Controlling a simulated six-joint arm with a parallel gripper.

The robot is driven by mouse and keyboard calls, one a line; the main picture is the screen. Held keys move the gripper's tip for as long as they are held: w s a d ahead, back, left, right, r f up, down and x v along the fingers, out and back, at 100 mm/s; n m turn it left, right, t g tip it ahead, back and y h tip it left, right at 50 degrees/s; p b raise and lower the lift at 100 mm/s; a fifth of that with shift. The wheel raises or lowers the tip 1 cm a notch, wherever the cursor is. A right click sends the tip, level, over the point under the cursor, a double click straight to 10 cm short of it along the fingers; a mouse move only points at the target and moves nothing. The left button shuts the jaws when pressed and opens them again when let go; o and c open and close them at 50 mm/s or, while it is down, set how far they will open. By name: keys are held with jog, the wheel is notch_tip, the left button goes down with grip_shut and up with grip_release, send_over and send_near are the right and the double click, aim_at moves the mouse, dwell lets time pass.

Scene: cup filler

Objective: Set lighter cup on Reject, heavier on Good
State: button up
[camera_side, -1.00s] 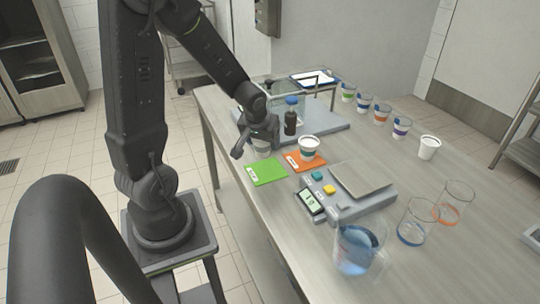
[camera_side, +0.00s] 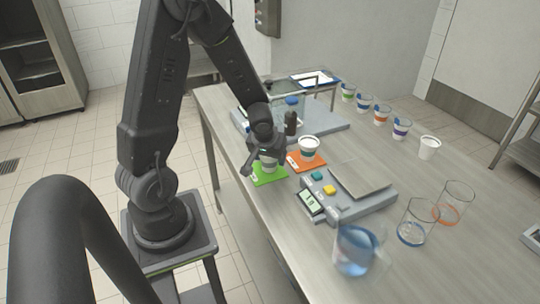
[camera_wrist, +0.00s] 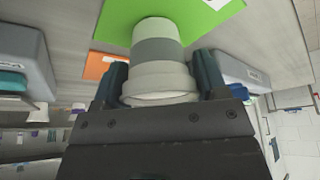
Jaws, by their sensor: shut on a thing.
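My gripper (camera_side: 262,156) is shut on a white cup with a grey-green band (camera_wrist: 158,55). The cup is upright over the green mat (camera_side: 270,179), which also shows in the wrist view (camera_wrist: 200,14). I cannot tell whether its base touches the mat. In the side view my gripper partly hides this cup (camera_side: 268,167). The labels on both mats are too small to read.
A scale (camera_side: 352,195) with an empty plate and lit display stands to the right of the mats. A jug of blue liquid (camera_side: 357,255) and two beakers (camera_side: 412,222) stand near the front. Several cups line the far right, and a dark bottle (camera_side: 291,122) stands behind.

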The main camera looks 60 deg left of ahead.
jog(key=shift+f, duration=0.15)
jog(key=o, duration=0.9)
jog(key=shift+o, duration=0.2)
jog(key=v, duration=1.2)
jog(key=s+d+r+m+t+h, duration=0.1)
jog(key=s+d+r+m, duration=0.3)
jog(key=d, duration=0.3)
jog(key=s+d+r+m+t+h, duration=0.1)
jog(key=s+d+r+m+h, duration=0.1)
jog(key=s+d+r+m, duration=0.2)
jog(key=d+r+m, duration=0.1)
jog(key=d+r, duration=0.2)
jog(key=d, duration=0.1)
jog(key=shift+d, duration=0.3)
jog(key=shift+r, duration=0.1)
